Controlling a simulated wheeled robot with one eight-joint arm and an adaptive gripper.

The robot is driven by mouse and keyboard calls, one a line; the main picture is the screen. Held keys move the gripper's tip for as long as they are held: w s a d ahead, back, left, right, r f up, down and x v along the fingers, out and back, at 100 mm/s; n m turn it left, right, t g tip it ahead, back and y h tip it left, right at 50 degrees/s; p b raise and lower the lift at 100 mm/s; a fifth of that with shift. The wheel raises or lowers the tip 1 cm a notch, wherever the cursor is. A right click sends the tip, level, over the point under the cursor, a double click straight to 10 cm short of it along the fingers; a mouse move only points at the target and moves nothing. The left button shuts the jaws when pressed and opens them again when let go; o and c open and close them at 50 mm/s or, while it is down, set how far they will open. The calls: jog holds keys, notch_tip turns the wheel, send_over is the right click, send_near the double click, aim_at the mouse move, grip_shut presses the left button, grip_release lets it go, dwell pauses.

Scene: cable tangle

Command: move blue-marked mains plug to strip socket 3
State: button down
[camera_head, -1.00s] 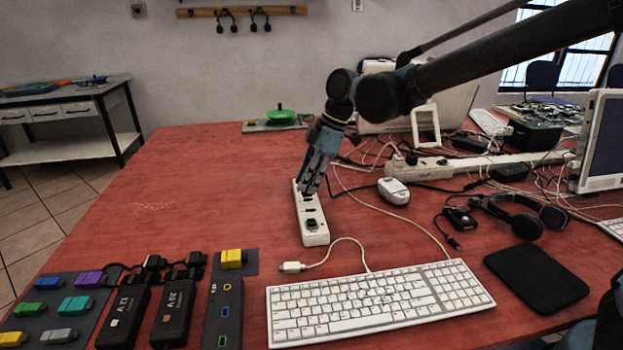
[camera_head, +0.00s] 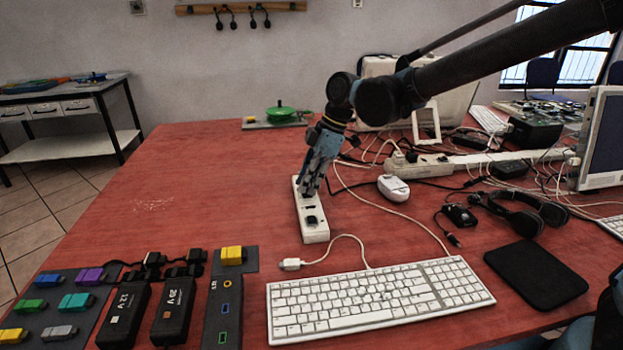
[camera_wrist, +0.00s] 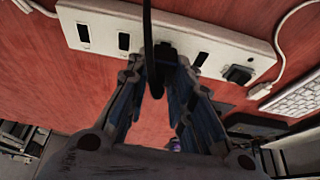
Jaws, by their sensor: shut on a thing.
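The white power strip (camera_head: 313,230) lies on the red table in the head view, and its sockets show in the wrist view (camera_wrist: 102,18). My gripper (camera_head: 306,192) is over the far half of the strip. In the wrist view my gripper (camera_wrist: 160,80) is shut on a black plug (camera_wrist: 166,50) with a black cable. This plug is at the strip's middle socket; I cannot tell whether it is fully in. No blue mark shows on it. Another black plug (camera_wrist: 238,74) sits in the end socket. Bare slots show on both sides of the held plug.
A white keyboard (camera_head: 375,300) and its cable lie in front of the strip. A white mouse (camera_head: 393,188) and tangled cables are to the right, with a second strip (camera_head: 420,165). Black adapters (camera_head: 174,308) stand at front left. The table left of the strip is clear.

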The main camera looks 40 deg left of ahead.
jog(key=shift+f, duration=0.45)
jog(key=c, duration=1.3)
grip_release()
jog(key=shift+c, duration=0.2)
jog(key=v, duration=1.2)
